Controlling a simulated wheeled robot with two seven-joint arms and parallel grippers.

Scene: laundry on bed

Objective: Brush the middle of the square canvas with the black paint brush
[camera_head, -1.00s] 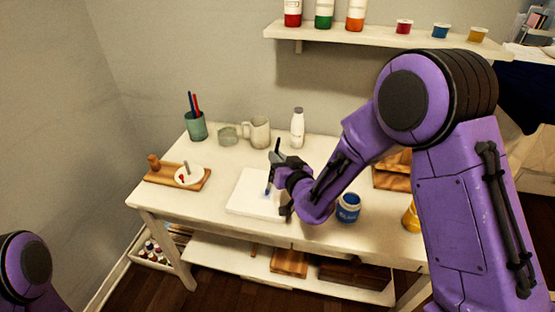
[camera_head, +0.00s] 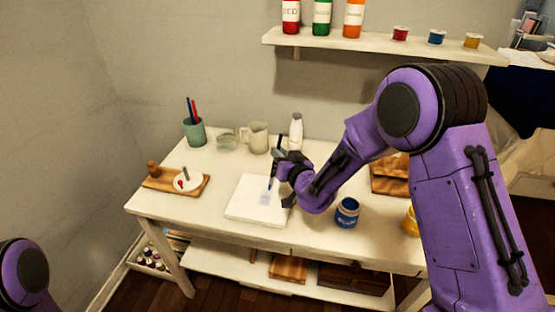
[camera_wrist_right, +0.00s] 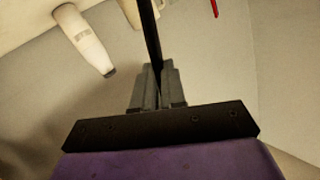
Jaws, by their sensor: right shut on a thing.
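The square canvas (camera_head: 243,205) lies flat and white on the table, with a small pale blue-grey mark near its middle. My right gripper (camera_head: 281,170) is above the canvas's right part, shut on the black paint brush (camera_head: 279,143). The brush stands nearly upright, its handle up and its bluish tip down by the mark; I cannot tell whether the tip touches. In the right wrist view the dark brush handle (camera_wrist_right: 150,35) rises from between the closed fingers (camera_wrist_right: 157,88). My left gripper is not in view; only part of my left arm shows.
A blue paint jar (camera_head: 347,213) stands right of the canvas. A white bottle (camera_head: 296,132), a mug (camera_head: 256,138) and a green cup of pens (camera_head: 194,132) stand behind it. A wooden board (camera_head: 160,181) with a white dish (camera_head: 188,181) lies to the left.

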